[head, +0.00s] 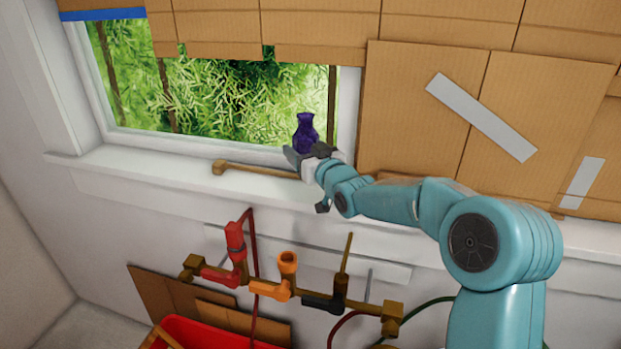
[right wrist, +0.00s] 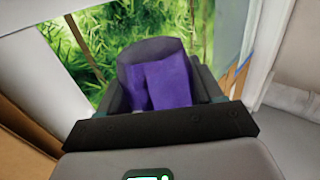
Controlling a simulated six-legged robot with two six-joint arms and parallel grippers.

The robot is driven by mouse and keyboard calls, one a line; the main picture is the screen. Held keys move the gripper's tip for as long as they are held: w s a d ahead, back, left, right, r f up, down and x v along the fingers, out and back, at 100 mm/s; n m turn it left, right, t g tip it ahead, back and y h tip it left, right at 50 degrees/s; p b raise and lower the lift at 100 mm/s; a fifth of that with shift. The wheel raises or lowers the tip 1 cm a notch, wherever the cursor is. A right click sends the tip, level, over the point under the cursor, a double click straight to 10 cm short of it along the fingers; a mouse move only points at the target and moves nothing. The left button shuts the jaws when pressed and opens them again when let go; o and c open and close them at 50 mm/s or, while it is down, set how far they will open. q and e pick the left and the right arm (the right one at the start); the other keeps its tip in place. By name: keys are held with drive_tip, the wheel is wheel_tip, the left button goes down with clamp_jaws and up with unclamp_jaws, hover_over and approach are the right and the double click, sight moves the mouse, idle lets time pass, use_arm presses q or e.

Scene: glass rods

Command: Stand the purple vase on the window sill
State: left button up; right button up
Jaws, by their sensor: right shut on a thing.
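The purple vase (head: 306,133) is upright at the window sill (head: 130,175), near the right end of the window opening. My right gripper (head: 308,155) is shut on the vase's lower part. In the right wrist view the vase (right wrist: 160,78) fills the space between the jaws (right wrist: 165,98), with greenery behind it. The vase's base is hidden by the gripper, so I cannot tell whether it touches the sill. My left gripper is in neither view.
A brown wooden stick (head: 255,169) lies on the sill just left of my right gripper. Cardboard panels (head: 415,115) cover the wall to the right. Below the sill are pipes with red and orange fittings (head: 270,290) and a red bin (head: 190,335). The sill's left part is clear.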

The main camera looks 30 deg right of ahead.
wheel_tip(320, 180, down, 3)
drive_tip(key=shift+s+f, duration=0.15)
drive_tip(key=f+p, duration=0.1)
drive_tip(key=f, duration=0.3)
drive_tip(key=shift+d+f, duration=0.15)
drive_tip(key=shift+d, duration=0.05)
drive_tip(key=shift+a, duration=0.2)
drive_tip(key=o, duration=1.4)
drive_tip(key=shift+d+f, duration=0.15)
